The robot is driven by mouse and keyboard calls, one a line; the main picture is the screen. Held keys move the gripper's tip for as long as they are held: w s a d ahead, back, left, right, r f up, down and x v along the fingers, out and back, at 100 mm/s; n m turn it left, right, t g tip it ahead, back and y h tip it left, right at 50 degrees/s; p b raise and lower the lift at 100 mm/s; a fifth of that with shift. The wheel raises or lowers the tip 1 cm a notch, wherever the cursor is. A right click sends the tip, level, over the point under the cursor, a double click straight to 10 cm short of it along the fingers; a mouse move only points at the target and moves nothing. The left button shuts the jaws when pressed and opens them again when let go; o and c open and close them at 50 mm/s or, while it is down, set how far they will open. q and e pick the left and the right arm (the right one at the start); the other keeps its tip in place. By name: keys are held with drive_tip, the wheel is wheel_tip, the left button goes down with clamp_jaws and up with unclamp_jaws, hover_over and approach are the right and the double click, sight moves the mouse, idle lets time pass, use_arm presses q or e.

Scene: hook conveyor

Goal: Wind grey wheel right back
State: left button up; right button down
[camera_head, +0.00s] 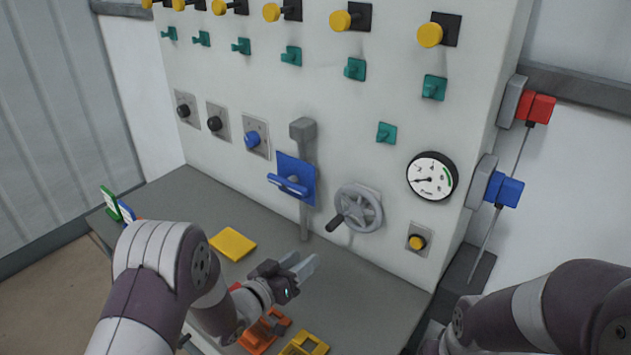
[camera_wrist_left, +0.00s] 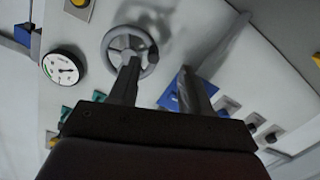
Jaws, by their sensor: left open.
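The grey wheel (camera_head: 358,209) is mounted on the upright white panel, right of the blue lever plate. A dark handle (camera_head: 336,222) sticks out from its lower left. My left gripper (camera_head: 305,267) is below and left of the wheel, over the grey bench, apart from it, with its fingers apart and empty. In the left wrist view the wheel (camera_wrist_left: 130,50) shows beyond the tips of the open gripper (camera_wrist_left: 160,80); one finger overlaps its lower part in the picture. My right gripper is not in view; only part of my right arm shows at the lower right.
A blue lever (camera_head: 290,184) on a grey post stands left of the wheel. A gauge (camera_head: 432,177) and a yellow button (camera_head: 417,242) are to its right. A yellow plate (camera_head: 232,243) and orange pieces (camera_head: 264,330) lie on the bench (camera_head: 340,285).

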sight(328, 229)
use_arm(q)
drive_tip(key=w+d+n, duration=0.1)
drive_tip(key=w+d, duration=0.1)
drive_tip(key=w, duration=0.1)
drive_tip(key=w+d+r+n, duration=0.1)
drive_tip(key=w+d+n, duration=0.1)
drive_tip(key=w, duration=0.1)
drive_tip(key=w+d+n+t+p, duration=0.1)
drive_tip(key=w+d+n, duration=0.1)
drive_tip(key=w, duration=0.2)
drive_tip(key=shift+w+d+r+h, duration=0.1)
drive_tip(key=shift+d+r+h, duration=0.2)
drive_tip(key=shift+d+r, duration=0.05)
clamp_jaws()
